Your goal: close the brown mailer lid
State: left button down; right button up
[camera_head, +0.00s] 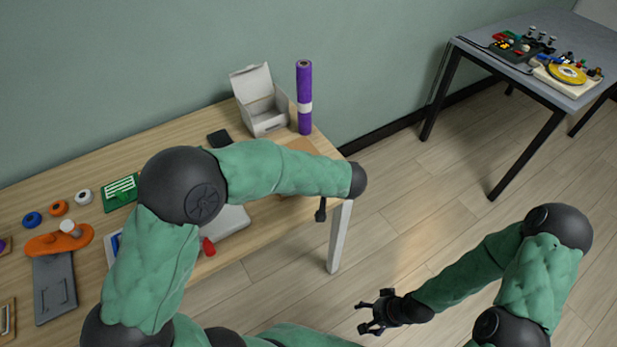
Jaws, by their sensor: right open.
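A brown flat piece (301,145) shows at the right end of the wooden table, just behind my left forearm. It may be part of the brown mailer, but my arm hides most of it, so I cannot tell how its lid stands. My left arm reaches across the table from the left. A small dark part of my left gripper (320,211) shows below the forearm's end, near the table's front right corner; its fingers are mostly hidden. My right gripper (375,312) is open and empty, over the floor to the right of the table.
A white box (265,118) with its lid raised stands at the back, beside a purple roll (304,94). An orange tool (60,241), a grey plate (54,287) and a green board (121,192) lie left. A grey table (475,50) stands far right.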

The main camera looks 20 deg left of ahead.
pick_arm(q)
jog(key=shift+s+f, duration=0.15)
jog(key=shift+f, duration=0.25)
